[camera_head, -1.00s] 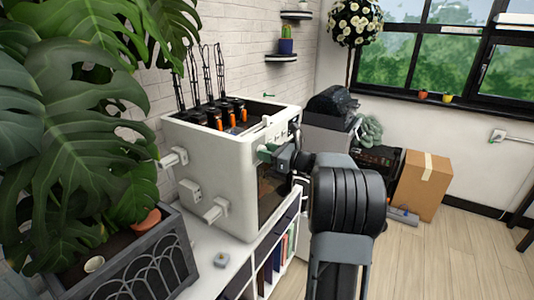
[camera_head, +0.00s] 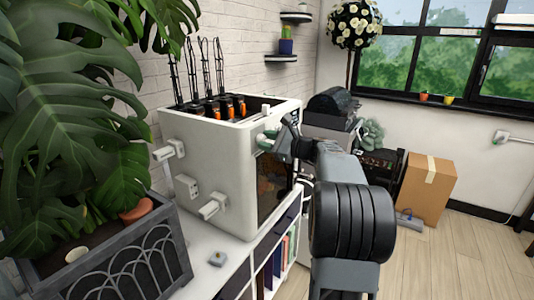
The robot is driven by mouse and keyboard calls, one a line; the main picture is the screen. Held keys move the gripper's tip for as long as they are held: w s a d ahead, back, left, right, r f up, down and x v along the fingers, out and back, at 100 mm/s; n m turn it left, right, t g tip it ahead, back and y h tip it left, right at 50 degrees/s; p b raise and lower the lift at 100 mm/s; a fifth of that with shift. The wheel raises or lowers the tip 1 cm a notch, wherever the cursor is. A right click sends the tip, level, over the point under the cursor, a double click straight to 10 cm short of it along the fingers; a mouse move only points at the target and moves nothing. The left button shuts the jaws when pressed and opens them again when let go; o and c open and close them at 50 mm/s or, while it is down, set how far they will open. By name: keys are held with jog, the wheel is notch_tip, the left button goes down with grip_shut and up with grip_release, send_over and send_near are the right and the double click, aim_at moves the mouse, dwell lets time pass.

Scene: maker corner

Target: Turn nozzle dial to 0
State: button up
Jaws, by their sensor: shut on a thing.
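The white 3D printer (camera_head: 215,170) stands on the shelf unit at the centre left. My gripper (camera_head: 272,142) is at that face, shut on the green dial. The dial's marks and pointer are too small to read, and my gripper and arm hide part of the face.
A large leafy plant in a grey planter (camera_head: 120,265) stands at the left. The white shelf unit (camera_head: 236,268) holds books. A cardboard box (camera_head: 427,187) stands on the floor, which is clear at the right.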

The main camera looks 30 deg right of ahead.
jog(key=shift+n+t+h+b, duration=0.15)
jog(key=shift+n+h+b, duration=0.15)
jog(key=shift+n+b, duration=3.95)
jog(key=shift+n+t+h+b, duration=0.15)
jog(key=shift+n+h+b, duration=0.15)
jog(key=shift+n+b, duration=3.9)
jog(key=shift+r, duration=0.1)
jog(key=o, duration=0.9)
jog(key=shift+s, duration=0.1)
jog(key=v, duration=1.3)
jog(key=shift+s+d, duration=0.1)
jog(key=shift+s, duration=0.25)
jog(key=shift+r, duration=0.1)
